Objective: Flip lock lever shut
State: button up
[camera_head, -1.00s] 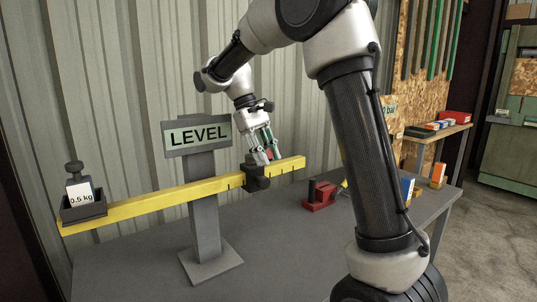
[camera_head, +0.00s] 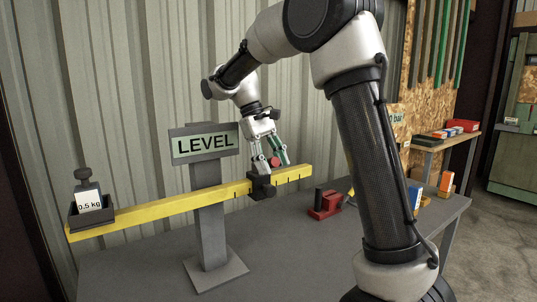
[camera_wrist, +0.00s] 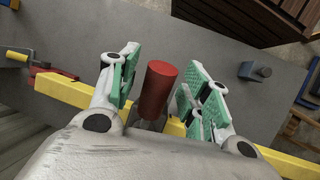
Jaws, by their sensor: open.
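A yellow beam (camera_head: 160,211) crosses the grey post of the balance. A dark sliding block (camera_head: 261,187) sits on its right half. A red cylindrical knob (camera_head: 275,161) on a short stem, which looks like the lock lever's grip, stands out above the block. My gripper (camera_head: 273,164) is open just above the block, with the knob between its fingers. In the wrist view, the red knob (camera_wrist: 158,88) shows between the green finger pads (camera_wrist: 160,92), with gaps on both sides. The lever's base is hidden behind my wrist.
A 0.5 kg weight (camera_head: 88,199) rests in the tray at the beam's left end. The LEVEL sign (camera_head: 206,143) stands left of my gripper. A red fixture (camera_head: 324,204) and small boxes (camera_head: 415,196) are on the bench to the right.

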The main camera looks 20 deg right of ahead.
jog(key=v, duration=1.1)
jog(key=shift+a+r, duration=0.15)
jog(key=shift+r, duration=0.15)
jog(key=shift+w, duration=0.1)
jog(key=s+d+t+y, duration=0.1)
jog(key=s+d+t, duration=0.1)
jog(key=s+d, duration=0.5)
jog(key=s+d+f+m+t+y, duration=0.1)
jog(key=s+f+t, duration=0.2)
jog(key=s+f, duration=0.3)
jog(key=s+d+f+m+t+y, duration=0.1)
jog(key=s+f+t, duration=0.2)
jog(key=s, duration=1.2)
notch_tip(320, 180, down, 3)
jog(key=shift+d+f+m, duration=0.15)
jog(key=shift+d+m, duration=0.15)
jog(key=shift+d, duration=0.05)
jog(key=shift+s, duration=0.1)
